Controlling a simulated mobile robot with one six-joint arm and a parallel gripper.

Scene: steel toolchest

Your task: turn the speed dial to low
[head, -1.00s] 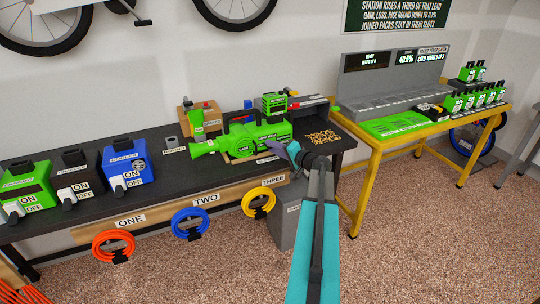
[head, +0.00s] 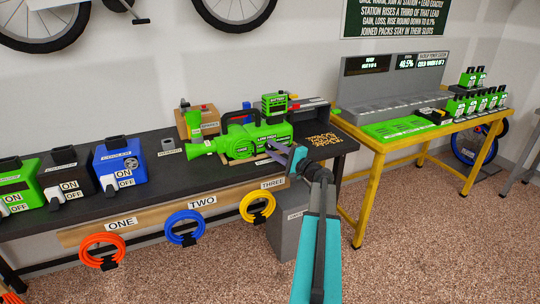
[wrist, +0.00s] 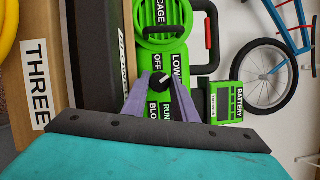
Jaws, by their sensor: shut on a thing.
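The green blower (head: 255,140) lies on the dark bench, its nozzle toward the left. In the wrist view its black round speed dial (wrist: 161,84) sits among OFF, LOW and RUN labels. A pale mark on the dial slants up and right, roughly toward the side with the LOW label (wrist: 176,65). My gripper (wrist: 160,88) is shut on the dial, a purple finger on either side. In the head view my gripper (head: 287,158) is at the blower's front right, and the dial is hidden or too small to make out.
A green battery (head: 274,104) stands behind the blower and also shows in the wrist view (wrist: 226,102). Switch boxes, including a blue one (head: 120,160), stand at left. Coiled cords, including a yellow one (head: 257,207), hang along the front. A yellow table (head: 364,160) is at right.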

